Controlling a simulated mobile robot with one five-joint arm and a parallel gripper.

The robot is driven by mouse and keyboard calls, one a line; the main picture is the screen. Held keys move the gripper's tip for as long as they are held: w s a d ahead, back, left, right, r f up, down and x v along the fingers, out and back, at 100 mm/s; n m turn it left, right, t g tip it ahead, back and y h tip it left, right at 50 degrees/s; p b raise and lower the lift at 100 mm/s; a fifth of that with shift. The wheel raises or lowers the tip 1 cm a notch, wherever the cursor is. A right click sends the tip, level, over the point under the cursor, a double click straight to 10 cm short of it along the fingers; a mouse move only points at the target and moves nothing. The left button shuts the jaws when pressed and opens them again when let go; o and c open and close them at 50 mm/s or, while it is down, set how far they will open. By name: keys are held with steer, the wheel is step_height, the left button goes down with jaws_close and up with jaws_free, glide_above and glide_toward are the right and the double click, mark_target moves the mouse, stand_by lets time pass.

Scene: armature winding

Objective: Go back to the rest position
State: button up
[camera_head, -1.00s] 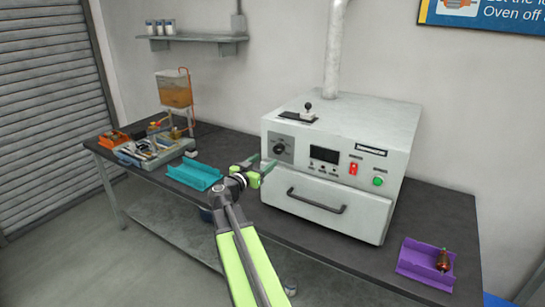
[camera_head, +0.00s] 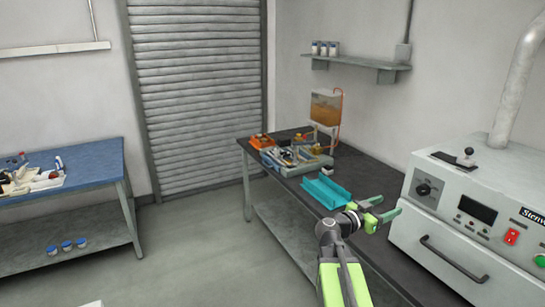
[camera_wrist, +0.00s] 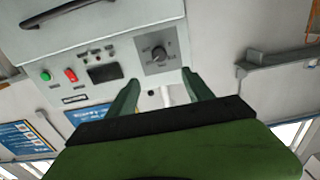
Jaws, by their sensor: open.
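My gripper (camera_head: 384,210) is at the end of my green arm, in front of the left side of the grey oven (camera_head: 470,215). Its two green fingers are apart, with nothing between them. In the wrist view, my gripper (camera_wrist: 157,85) also shows open and empty, pointing toward the oven (camera_wrist: 120,65), whose dial, screen, red switch and green button appear upside down.
A teal tray (camera_head: 326,191) lies on the dark bench left of my gripper. Behind it are a grey tool tray (camera_head: 312,165), an orange bin (camera_head: 262,141) and an amber tank (camera_head: 325,110). A blue table (camera_head: 95,165) stands far left. The floor between is clear.

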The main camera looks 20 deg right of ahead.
steer(key=w+a+f+n+y, duration=0.2)
steer(key=a+f+y, duration=0.2)
steer(key=a+f, duration=0.45)
steer(key=w+a+f+n+y, duration=0.1)
steer(key=a+f+y, duration=0.4)
steer(key=a, duration=0.6)
steer(key=s+a+f+n+g+y, duration=0.1)
steer(key=s+a+f+n+y, duration=0.1)
steer(key=a, duration=0.4)
steer(key=s+a+f+n+g+y, duration=0.1)
steer(key=s+a+f+n+y, duration=0.2)
steer(key=a+f+n, duration=0.2)
steer(key=s+a+f+n+g+y, duration=0.2)
steer(key=a+n, duration=0.3)
steer(key=a, duration=0.4)
steer(key=shift+s+a+f+y, duration=0.25)
steer(key=shift+s+f+y, duration=0.15)
steer(key=shift+f+y, duration=0.35)
steer(key=shift+r, duration=0.1)
